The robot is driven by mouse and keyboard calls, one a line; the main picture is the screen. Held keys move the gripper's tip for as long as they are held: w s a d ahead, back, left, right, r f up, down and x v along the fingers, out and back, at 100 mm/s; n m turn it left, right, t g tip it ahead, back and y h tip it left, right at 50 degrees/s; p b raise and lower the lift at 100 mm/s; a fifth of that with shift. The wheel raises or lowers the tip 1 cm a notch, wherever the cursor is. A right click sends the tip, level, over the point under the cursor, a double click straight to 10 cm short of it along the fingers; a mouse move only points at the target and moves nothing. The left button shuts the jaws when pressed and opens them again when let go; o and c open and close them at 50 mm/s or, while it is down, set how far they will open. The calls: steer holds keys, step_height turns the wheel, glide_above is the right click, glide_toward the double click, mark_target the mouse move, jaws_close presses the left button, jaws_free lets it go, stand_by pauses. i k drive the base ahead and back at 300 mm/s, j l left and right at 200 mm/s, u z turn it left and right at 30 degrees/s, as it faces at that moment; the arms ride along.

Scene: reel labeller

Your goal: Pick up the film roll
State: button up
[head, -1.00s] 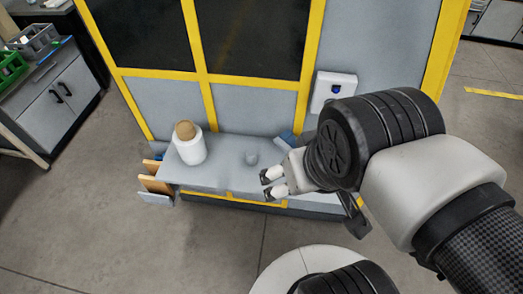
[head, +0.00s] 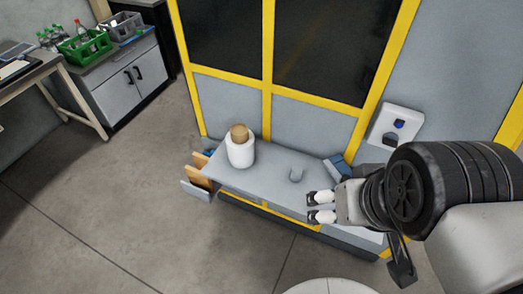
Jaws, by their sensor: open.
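The film roll (head: 240,153) is white with a brown core sticking out of its top. It stands upright on the left part of the grey ledge (head: 265,182) of the machine. My gripper (head: 312,207) is to the right of the roll, near the ledge's front edge. Its two fingers point left and are apart, with nothing between them. A clear gap lies between the fingertips and the roll.
An open drawer (head: 197,190) juts out at the ledge's left end. The yellow-framed machine (head: 310,103) rises behind. A cabinet (head: 128,82) with a green crate (head: 85,46) stands back left. The floor in front is open.

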mark_target(240, 141)
steer(key=i+j+z, duration=0.2)
steer(key=i+j, duration=0.55)
